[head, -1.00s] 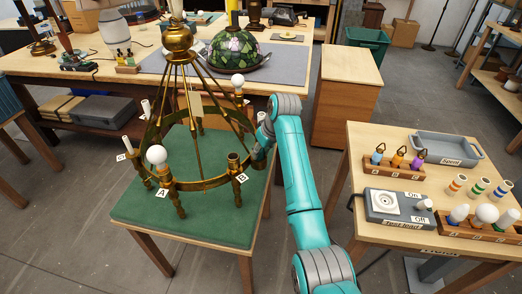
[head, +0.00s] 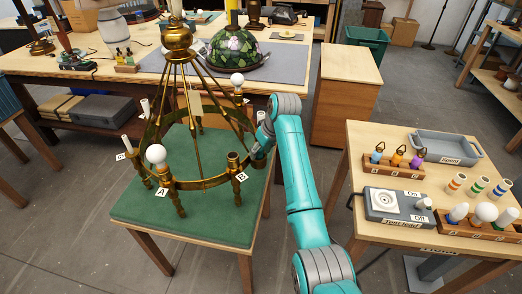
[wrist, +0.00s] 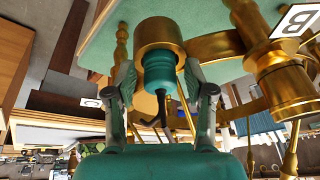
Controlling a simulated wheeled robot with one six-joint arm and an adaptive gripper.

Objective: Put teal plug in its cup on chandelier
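The teal plug (wrist: 159,70) shows in the wrist view at the mouth of a brass cup (wrist: 158,35) on the chandelier (head: 205,183). Its upper end is against or inside the cup; how deep it sits I cannot tell. Dark wire ends stick out of the plug toward my gripper. My gripper (wrist: 159,72) has one finger on each side of the plug, with a gap visible on both sides, so it looks open. In the head view my gripper (head: 258,150) is at the chandelier's right side, and the plug and this cup are hidden there.
The chandelier stands on a green-topped table (head: 210,225). Label B (head: 241,177) and its neighbouring brass cup (head: 233,160) are close to my gripper. A white bulb (head: 156,154) stands near label A. The right table holds a test-lead box (head: 390,205) and a grey tray (head: 447,147).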

